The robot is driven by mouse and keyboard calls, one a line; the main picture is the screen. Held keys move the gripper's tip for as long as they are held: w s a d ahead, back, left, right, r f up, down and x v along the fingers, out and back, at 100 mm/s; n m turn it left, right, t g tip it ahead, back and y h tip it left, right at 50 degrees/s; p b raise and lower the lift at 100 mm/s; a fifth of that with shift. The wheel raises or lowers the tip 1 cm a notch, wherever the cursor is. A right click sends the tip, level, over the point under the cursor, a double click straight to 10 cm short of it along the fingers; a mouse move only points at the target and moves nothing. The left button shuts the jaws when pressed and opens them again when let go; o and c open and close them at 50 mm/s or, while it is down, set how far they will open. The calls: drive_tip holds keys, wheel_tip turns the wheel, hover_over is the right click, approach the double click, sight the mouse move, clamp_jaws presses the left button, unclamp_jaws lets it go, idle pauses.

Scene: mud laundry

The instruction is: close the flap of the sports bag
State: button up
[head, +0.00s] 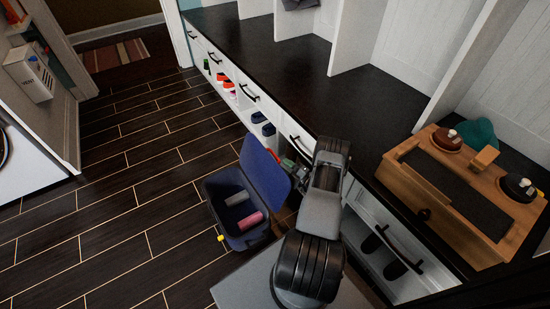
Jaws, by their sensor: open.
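The sports bag (213,190) is a dark blue, box-like bag on the floor, left of my arm. Its blue flap (264,168) is open and stands up on the bag's right side, leaning toward the bench. Inside the bag lie a grey rolled item (237,198) and a pink rolled item (250,221). My gripper (291,166) shows only in part, small and dark, just right of the flap, between it and the drawers. It is open. Its fingertips are mostly hidden, and I cannot tell whether it touches the flap.
A dark-topped bench (262,60) with drawers and shoe cubbies runs along the right of the bag. A wooden box (492,219) stands on its near end. A small yellow item (221,238) is at the bag's front left. The plank floor (110,205) to the left is clear.

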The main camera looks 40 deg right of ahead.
sight(278, 159)
drive_tip(key=x, duration=0.1)
drive_tip(key=b+x, duration=0.1)
drive_tip(key=x, duration=0.1)
drive_tip(key=shift+w+d+r, duration=0.15)
drive_tip(key=shift+w+d, duration=0.2)
drive_tip(key=shift+w, duration=0.05)
drive_tip(key=shift+w+a+r, duration=0.15)
drive_tip(key=shift+w, duration=0.35)
drive_tip(key=shift+c, duration=0.3)
clamp_jaws()
